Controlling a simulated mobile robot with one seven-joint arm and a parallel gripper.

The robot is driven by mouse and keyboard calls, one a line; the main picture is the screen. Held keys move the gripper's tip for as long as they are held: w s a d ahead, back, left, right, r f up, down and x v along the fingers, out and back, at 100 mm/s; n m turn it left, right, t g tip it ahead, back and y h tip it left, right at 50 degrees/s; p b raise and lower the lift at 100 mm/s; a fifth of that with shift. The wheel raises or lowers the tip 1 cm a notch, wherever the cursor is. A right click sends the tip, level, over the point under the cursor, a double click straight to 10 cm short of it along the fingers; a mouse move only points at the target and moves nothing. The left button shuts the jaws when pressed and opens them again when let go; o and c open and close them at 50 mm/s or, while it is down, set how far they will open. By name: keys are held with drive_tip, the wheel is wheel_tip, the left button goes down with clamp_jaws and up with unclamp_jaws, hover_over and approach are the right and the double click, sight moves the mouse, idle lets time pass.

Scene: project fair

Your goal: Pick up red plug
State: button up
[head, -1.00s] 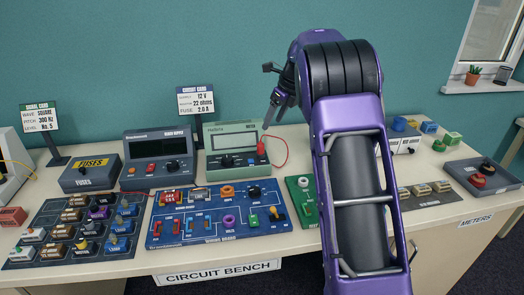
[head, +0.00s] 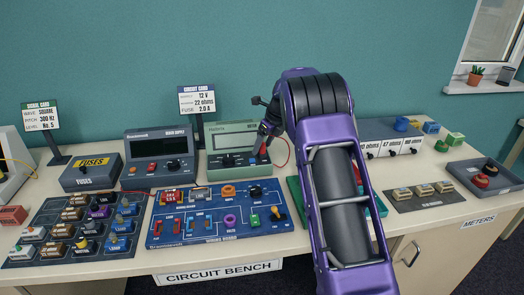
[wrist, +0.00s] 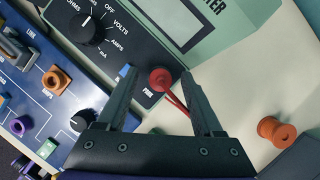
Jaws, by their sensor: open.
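The red plug (wrist: 161,80) sits at the lower front corner of the green meter (wrist: 205,40), with a red lead running from it. In the wrist view my gripper (wrist: 158,88) is open, with one finger on each side of the plug and a gap to both. In the head view my gripper (head: 262,148) is at the right front of the meter (head: 232,136), and the plug shows as a small red piece (head: 263,149) partly hidden by the fingers. The red lead loops to the right behind my arm.
The blue wiring board (head: 220,240) lies in front of the meter, with orange and purple knobs and switches. A dark power supply (head: 158,155) stands left of the meter. An orange spool-shaped piece (wrist: 277,131) lies on the bench at right in the wrist view.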

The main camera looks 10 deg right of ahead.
drive_tip(key=shift+r, duration=0.1)
clamp_jaws()
idle(0.3)
